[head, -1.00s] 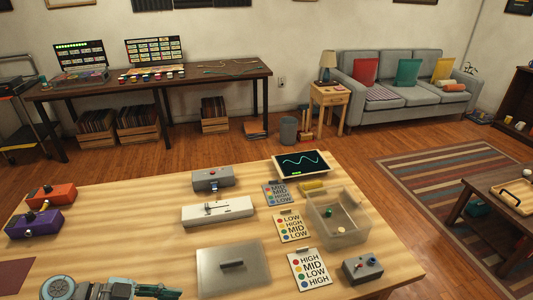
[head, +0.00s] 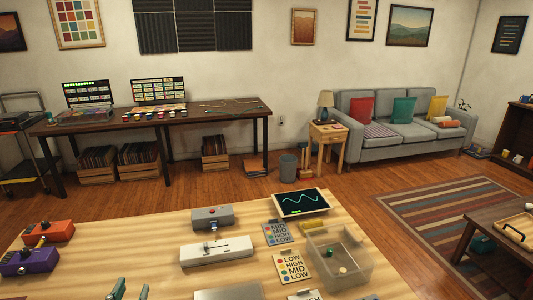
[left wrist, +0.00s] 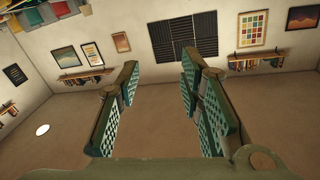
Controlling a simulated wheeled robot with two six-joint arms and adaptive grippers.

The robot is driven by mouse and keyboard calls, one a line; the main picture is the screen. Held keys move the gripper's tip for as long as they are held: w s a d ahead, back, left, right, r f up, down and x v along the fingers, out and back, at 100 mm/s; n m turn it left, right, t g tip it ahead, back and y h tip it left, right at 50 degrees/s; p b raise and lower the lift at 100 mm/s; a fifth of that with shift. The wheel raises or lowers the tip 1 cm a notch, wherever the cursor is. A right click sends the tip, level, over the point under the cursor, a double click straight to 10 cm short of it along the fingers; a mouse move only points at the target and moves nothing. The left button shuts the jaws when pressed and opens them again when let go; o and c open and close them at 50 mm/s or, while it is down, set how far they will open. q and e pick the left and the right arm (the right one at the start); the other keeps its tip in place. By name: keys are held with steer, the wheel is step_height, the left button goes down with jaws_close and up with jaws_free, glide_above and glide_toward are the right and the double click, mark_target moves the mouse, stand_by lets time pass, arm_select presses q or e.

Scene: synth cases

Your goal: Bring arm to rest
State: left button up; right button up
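My left gripper (head: 129,290) shows at the bottom edge of the head view, with two upright green-grey fingertips apart from each other. The rest of that arm is out of the picture. In the left wrist view the two fingers (left wrist: 158,70) stand spread, with patterned teal pads and nothing between them. My right gripper is in neither view.
The wooden table (head: 150,240) carries a purple box (head: 28,262), an orange box (head: 48,232), grey devices, a screen (head: 301,203), label cards and a clear bin (head: 337,262). Bare wood lies between the left boxes and the white device (head: 217,251).

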arm_select(q)
steer(key=s+d+f+g, duration=0.3)
steer(key=s+f+g, duration=0.45)
steer(key=s, duration=0.45)
steer(key=s+d+f+g, duration=0.2)
steer(key=s+f+g, duration=0.55)
steer(key=s, duration=0.35)
step_height(320, 180, down, 20)
steer(key=s+a+r+n, duration=0.1)
steer(key=s, duration=0.1)
steer(key=s+a+f+g, duration=0.1)
steer(key=s+f, duration=1.3)
steer(key=shift+s+f+g, duration=0.15)
steer(key=shift+f+g, duration=0.1)
steer(key=shift+g, duration=0.15)
